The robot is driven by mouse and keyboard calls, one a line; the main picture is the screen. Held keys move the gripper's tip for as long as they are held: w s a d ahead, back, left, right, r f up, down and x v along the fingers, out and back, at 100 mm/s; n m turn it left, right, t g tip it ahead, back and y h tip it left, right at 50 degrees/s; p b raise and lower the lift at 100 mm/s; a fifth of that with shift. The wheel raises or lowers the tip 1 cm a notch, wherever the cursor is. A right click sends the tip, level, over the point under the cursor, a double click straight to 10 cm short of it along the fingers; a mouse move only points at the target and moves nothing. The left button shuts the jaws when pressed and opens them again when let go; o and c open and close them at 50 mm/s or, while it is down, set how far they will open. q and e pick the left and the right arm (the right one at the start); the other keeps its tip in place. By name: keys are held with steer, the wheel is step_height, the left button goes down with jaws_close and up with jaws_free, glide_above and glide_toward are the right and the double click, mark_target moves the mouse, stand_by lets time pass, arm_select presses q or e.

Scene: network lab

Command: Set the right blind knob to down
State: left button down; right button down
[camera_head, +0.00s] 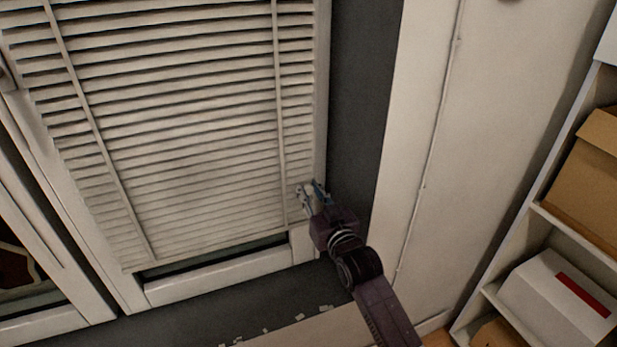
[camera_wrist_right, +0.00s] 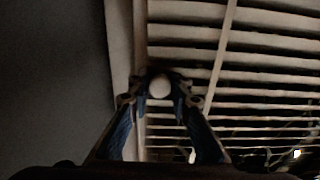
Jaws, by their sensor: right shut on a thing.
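The right blind (camera_head: 190,130) hangs over the window with its slats spread and its lower edge a little above the sill. The blind knob (camera_wrist_right: 160,86) is a small pale round knob by the blind's side edge in the right wrist view. It also shows in the head view (camera_head: 309,188), small and partly hidden by the fingers. My right gripper (camera_head: 313,191) is at the lower right corner of the blind, its fingers on both sides of the knob and shut on it. The right wrist view shows the blue fingers (camera_wrist_right: 160,100) around the knob. My left gripper is not in view.
A dark wall strip (camera_head: 357,90) and a pale wall with a thin cable (camera_head: 437,130) are right of the window. A shelf (camera_head: 545,215) with boxes stands at the far right. Small pale scraps (camera_head: 265,331) lie below the window.

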steer(key=shift+f+b, duration=0.95)
steer(key=shift+f, duration=1.55)
steer(key=c, duration=1.8)
jaws_free()
steer(key=shift+o, duration=0.2)
steer(key=shift+s, duration=0.1)
steer(key=v, duration=1.2)
